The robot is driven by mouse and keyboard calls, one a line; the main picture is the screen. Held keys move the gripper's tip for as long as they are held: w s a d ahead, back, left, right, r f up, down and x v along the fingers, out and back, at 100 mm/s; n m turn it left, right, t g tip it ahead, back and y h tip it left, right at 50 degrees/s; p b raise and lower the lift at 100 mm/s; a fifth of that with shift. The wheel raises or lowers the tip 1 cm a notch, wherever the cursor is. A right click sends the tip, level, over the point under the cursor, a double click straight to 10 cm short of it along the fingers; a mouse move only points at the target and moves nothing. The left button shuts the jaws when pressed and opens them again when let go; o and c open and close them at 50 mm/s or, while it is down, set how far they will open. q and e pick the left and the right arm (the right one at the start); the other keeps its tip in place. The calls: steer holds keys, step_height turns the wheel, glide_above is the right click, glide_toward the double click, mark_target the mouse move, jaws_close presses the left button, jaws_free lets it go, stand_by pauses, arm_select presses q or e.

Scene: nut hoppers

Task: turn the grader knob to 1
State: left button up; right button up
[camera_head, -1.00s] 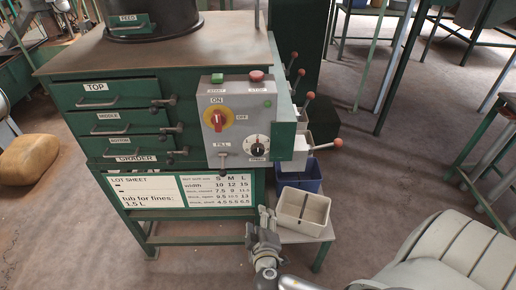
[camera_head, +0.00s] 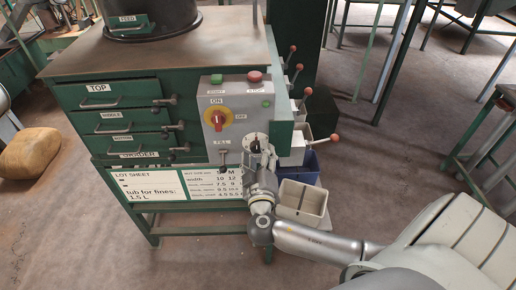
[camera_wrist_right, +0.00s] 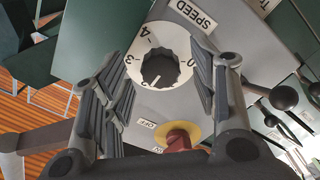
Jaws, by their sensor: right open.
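The grader knob (camera_wrist_right: 163,69) is black and ridged and sits on a white round dial (camera_wrist_right: 150,43) with printed numbers, beside the SPEED label. In the wrist view a pale mark shows at the knob's lower left edge; I cannot read its number surely. My right gripper (camera_wrist_right: 164,76) is open, with one finger on each side of the knob in that view and gaps to both. In the head view my right gripper (camera_head: 258,150) is in front of the dial (camera_head: 249,139) and largely hides the knob. My left gripper is not in view.
The grey control box (camera_head: 206,125) carries a red switch on a yellow disc (camera_head: 227,115), a FILL lever (camera_head: 223,158) and red and green buttons. Red-knobbed levers (camera_head: 334,138) stick out at the right. A pale tub (camera_head: 315,200) stands below, behind my right arm.

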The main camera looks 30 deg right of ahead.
steer(key=shift+w+d, duration=0.35)
steer(key=shift+w, duration=0.2)
steer(key=c, duration=1)
